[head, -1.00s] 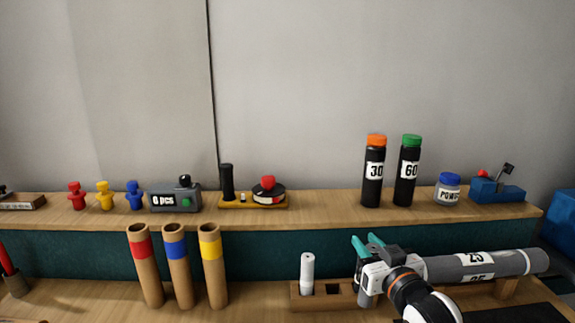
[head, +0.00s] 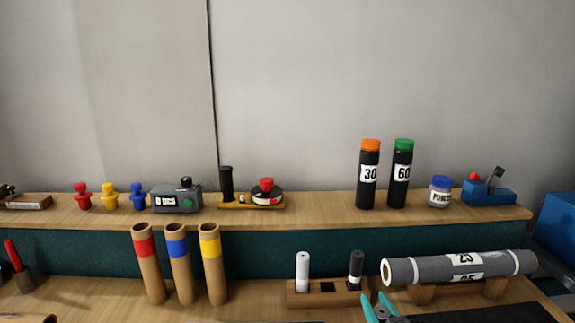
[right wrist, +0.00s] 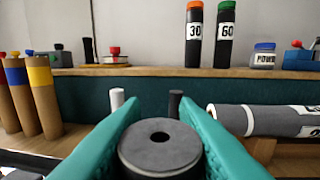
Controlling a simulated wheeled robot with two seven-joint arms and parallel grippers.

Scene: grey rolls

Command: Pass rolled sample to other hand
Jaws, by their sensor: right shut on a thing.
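My right gripper (head: 377,301) is at the bottom edge of the head view, in front of the small wooden rack (head: 322,299). In the right wrist view its teal fingers (right wrist: 160,108) are shut on a dark grey roll (right wrist: 160,153), seen end-on with a round hole in its top. The roll's lower part is hidden. In the rack stand a white roll (head: 303,271) at left and another dark roll (head: 355,269) at right, with a dark empty slot between them. My left gripper is in neither view.
A large grey roll with number labels (head: 440,268) lies on a wooden cradle (head: 424,294) at right. Three cardboard tubes with red, blue and yellow bands (head: 179,270) stand at left. A raised shelf (head: 310,209) with bottles and small tools runs behind. The counter between tubes and rack is clear.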

